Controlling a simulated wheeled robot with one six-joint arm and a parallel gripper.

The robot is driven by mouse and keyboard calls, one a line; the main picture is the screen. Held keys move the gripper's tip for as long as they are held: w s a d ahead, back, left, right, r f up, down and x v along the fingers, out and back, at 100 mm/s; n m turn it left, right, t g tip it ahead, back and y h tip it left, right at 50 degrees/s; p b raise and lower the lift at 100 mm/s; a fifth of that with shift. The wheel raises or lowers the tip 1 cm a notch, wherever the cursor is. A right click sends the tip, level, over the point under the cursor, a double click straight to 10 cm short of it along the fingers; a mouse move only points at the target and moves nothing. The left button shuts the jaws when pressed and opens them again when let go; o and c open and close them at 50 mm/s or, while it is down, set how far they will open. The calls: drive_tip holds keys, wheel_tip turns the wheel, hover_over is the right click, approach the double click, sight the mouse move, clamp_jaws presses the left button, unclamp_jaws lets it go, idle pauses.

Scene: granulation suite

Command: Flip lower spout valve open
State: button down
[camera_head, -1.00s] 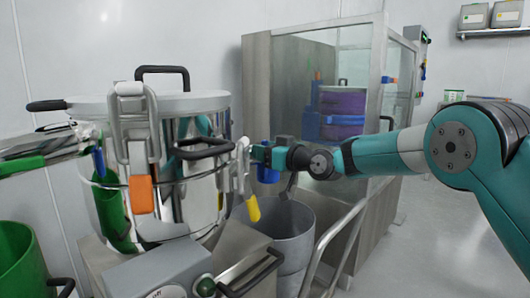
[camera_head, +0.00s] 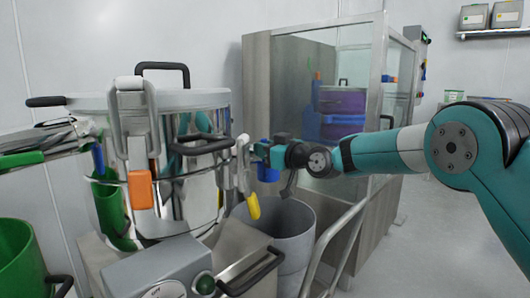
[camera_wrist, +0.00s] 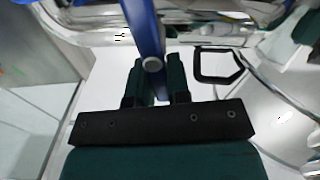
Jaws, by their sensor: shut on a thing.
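A shiny steel vessel (camera_head: 190,190) with a lidded top stands at the left in the head view. My gripper (camera_head: 264,152) is at its right side, next to the yellow-tipped latch (camera_head: 252,205). A blue lever (camera_head: 267,173) shows just below and above my gripper. In the wrist view the blue lever (camera_wrist: 143,28) runs between the two dark fingers of my gripper (camera_wrist: 153,80), which are shut on it. The spout itself and the valve body are not clearly visible.
A grey bin (camera_head: 290,225) stands below my gripper. A bent metal rail (camera_head: 335,245) is to its right. A glass-fronted cabinet (camera_head: 255,90) with a purple drum (camera_head: 342,102) is behind. A control box (camera_head: 160,270) and a green bin (camera_head: 20,262) are in front.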

sight(248, 158)
drive_tip(key=n+b, duration=0.2)
drive_tip(key=b, duration=0.1)
drive_tip(key=n+b, duration=0.1)
drive_tip(key=n, duration=0.1)
drive_tip(key=shift+s+a+f, duration=0.3)
drive_tip(key=shift+s+f, duration=0.05)
drive_tip(key=shift+f, duration=0.05)
drive_tip(key=n+b, duration=0.3)
drive_tip(key=f+n+b, duration=0.1)
drive_tip(key=n+b, duration=0.2)
drive_tip(key=s+a+n+b, duration=0.1)
drive_tip(key=n+b, duration=0.2)
drive_tip(key=shift+f, duration=0.2)
drive_tip(key=shift+s+f+n+b, duration=0.1)
drive_tip(key=shift+f+n+b, duration=0.05)
drive_tip(key=shift+n+b, duration=0.7)
drive_tip(key=shift+s+f+n+b, duration=0.15)
drive_tip(key=shift+n+b, duration=0.35)
drive_tip(key=shift+n, duration=0.65)
drive_tip(key=shift+w, duration=0.1)
drive_tip(key=c, duration=1.1)
unclamp_jaws()
drive_tip(key=p+v, duration=0.2)
drive_tip(key=v, duration=1.5)
drive_tip(key=shift+d, duration=0.2)
